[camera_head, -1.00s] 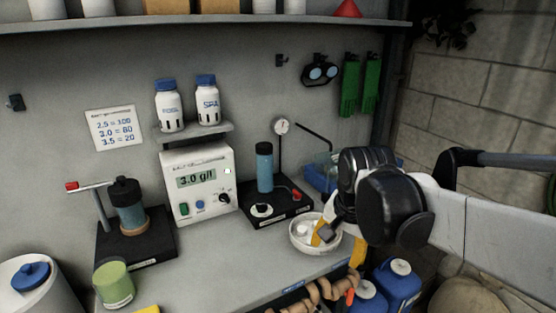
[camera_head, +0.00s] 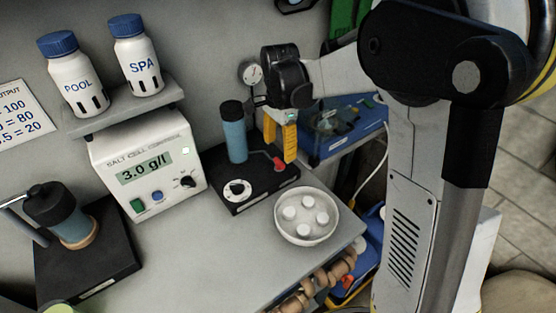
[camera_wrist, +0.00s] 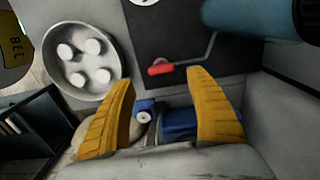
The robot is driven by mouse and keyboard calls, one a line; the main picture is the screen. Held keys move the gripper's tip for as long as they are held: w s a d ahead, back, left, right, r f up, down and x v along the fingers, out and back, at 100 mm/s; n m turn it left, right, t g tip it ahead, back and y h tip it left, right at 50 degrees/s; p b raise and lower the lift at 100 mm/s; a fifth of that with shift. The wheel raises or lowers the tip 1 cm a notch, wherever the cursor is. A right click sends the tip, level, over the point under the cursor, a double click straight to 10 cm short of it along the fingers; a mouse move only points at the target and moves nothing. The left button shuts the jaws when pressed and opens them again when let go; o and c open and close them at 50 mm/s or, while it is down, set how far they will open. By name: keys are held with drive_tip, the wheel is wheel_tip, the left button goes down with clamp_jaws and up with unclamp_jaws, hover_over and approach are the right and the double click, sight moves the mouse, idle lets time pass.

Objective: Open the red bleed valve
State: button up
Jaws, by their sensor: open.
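In the wrist view the red grip (camera_wrist: 160,69) sits at the end of a grey lever, ahead of and between my fingertips. My gripper (camera_head: 282,158) has yellow fingers and hangs over the right side of the black base, close to the red handle. It is open with nothing between the fingers (camera_wrist: 160,80). In the head view one finger partly hides the area behind the handle.
A white bowl with several white tablets (camera_head: 333,235) stands in front of the base. A salt cell control box (camera_head: 150,165) stands to the left. A blue tray (camera_head: 345,150) lies to the right. Counter in front is partly clear.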

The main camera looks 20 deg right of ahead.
sight(279, 161)
wheel_tip(279, 161, down, 6)
drive_tip(key=shift+w+b, duration=0.1)
drive_tip(key=shift+b, duration=0.75)
drive_tip(key=c, duration=1.2)
